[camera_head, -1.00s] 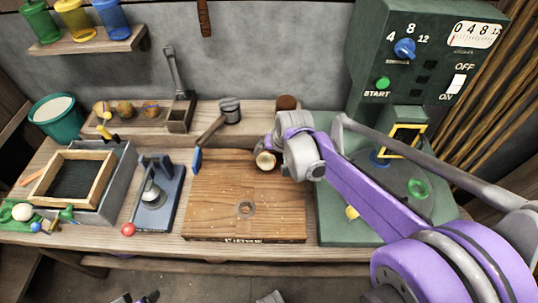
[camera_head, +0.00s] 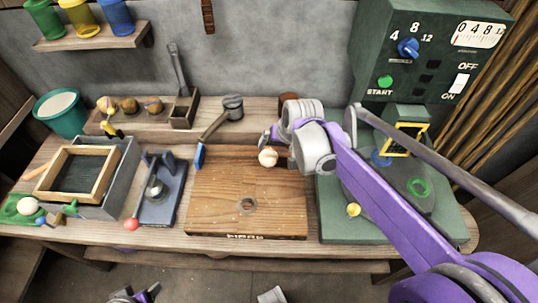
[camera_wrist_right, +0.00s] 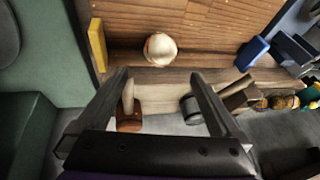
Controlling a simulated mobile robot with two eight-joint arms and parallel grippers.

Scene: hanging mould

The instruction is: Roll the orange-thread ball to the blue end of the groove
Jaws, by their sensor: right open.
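The pale ball with an orange thread (camera_head: 268,157) sits near the back edge of the wooden board (camera_head: 230,215), in its groove. In the right wrist view, the ball (camera_wrist_right: 160,48) lies between a yellow block (camera_wrist_right: 97,45) and a blue block (camera_wrist_right: 252,52) at the groove's two ends. The blue end (camera_head: 199,157) shows left of the ball in the head view; my arm hides the yellow end. My right gripper (camera_head: 269,137) is open and empty, just behind the ball and apart from it. Its fingertips (camera_wrist_right: 158,77) point towards the ball.
A blue press (camera_head: 160,190) stands left of the board. A green machine (camera_head: 345,228) stands on the right.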

